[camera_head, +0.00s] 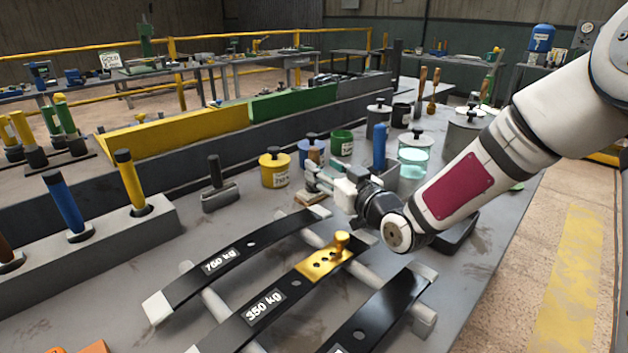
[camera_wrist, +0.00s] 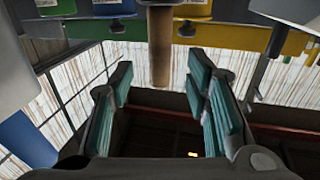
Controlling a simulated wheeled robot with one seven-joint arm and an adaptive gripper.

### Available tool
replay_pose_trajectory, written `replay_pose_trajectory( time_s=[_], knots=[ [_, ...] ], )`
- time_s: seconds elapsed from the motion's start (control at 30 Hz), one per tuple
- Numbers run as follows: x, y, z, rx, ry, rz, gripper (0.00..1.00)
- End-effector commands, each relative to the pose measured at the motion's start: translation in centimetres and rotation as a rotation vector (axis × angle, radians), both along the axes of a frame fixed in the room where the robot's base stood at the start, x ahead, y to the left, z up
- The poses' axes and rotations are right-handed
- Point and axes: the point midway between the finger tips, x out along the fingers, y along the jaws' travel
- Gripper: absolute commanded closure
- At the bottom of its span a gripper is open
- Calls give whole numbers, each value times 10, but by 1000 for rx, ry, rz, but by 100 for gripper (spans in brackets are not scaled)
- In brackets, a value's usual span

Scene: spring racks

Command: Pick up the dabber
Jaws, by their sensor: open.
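A brown wooden handle, which I take to be the dabber's (camera_head: 314,154), stands upright among the lidded pots, just beyond my gripper (camera_head: 316,180). Its lower part is hidden by my gripper and the pots. In the wrist view the dabber handle (camera_wrist: 160,45) comes down from the top edge, and its end lies in the gap between the teal finger pads of my gripper (camera_wrist: 159,72). The fingers are open, with a visible gap on both sides of the handle. I cannot tell how far it reaches in between them.
A yellow pot (camera_head: 274,172), a blue pot (camera_head: 304,158) and a green pot (camera_head: 341,143) stand close by. A blue upright cylinder (camera_head: 379,146) is right behind my wrist. Black spring leaves (camera_head: 240,255) with a brass piece (camera_head: 327,262) lie in front.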

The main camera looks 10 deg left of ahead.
Motion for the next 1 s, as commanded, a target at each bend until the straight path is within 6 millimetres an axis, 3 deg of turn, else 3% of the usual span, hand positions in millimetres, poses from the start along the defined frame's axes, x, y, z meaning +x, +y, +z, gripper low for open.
replay_pose_trajectory(
  time_s=[0.3, 0.6, 0.67, 0.8, 1.0],
  knots=[
    [35, 28, -1, 2, 0, 0, 56],
    [38, 31, 0, 1, 1, 0, 56],
    [38, 31, 0, 1, 1, 0, 68],
    [38, 31, 0, 1, 1, 0, 99],
    [38, 31, 0, 1, -1, 0, 100]
  ],
)
